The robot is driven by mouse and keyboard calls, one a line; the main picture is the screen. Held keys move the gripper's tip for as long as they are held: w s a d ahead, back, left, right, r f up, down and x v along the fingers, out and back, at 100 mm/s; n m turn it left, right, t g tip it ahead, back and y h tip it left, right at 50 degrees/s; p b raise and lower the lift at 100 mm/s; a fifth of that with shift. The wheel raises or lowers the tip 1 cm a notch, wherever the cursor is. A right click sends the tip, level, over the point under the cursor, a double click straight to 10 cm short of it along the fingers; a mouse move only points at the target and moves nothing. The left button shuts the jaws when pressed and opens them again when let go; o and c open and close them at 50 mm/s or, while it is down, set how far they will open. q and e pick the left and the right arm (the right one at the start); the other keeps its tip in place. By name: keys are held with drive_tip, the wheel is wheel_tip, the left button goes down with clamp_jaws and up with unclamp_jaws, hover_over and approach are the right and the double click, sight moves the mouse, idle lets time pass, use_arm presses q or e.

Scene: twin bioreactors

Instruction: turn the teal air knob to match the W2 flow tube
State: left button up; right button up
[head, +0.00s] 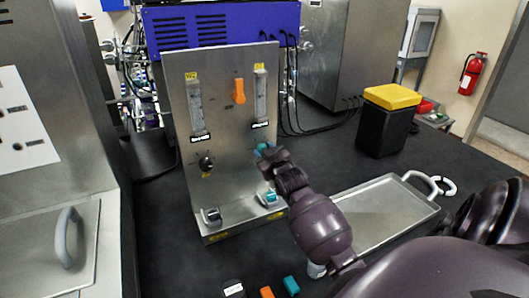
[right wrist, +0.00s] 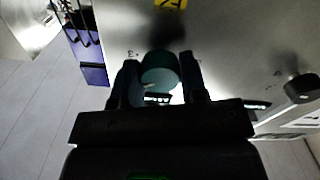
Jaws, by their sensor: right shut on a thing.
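A steel panel (head: 222,120) stands upright with two clear flow tubes, a left one (head: 195,105) and a right one (head: 260,97). Each has a small yellow label above it, too small to read surely, so I cannot tell which is W2. The float heights are also unclear. The teal air knob (head: 262,147) is below the right tube, partly hidden by my right gripper (head: 268,157). In the right wrist view the teal knob (right wrist: 159,70) sits between the two fingers of my right gripper (right wrist: 161,82), which is shut on it. My left gripper is not in view.
A black knob (head: 206,162) is left of the teal one. Black (head: 211,215) and teal (head: 269,198) fittings sit low on the panel; an orange piece (head: 239,91) is between the tubes. A metal tray (head: 385,222) and a yellow-lidded black bin (head: 386,122) stand to the right.

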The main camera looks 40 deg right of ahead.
drive_tip(key=m, duration=0.6)
drive_tip(key=shift+f, duration=0.1)
idle(0.6)
drive_tip(key=o, duration=0.9)
drive_tip(key=shift+s, duration=0.1)
use_arm(q)
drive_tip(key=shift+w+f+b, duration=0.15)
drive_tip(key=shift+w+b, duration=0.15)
drive_tip(key=shift+b, duration=0.3)
use_arm(e)
drive_tip(key=shift+v, duration=5.4)
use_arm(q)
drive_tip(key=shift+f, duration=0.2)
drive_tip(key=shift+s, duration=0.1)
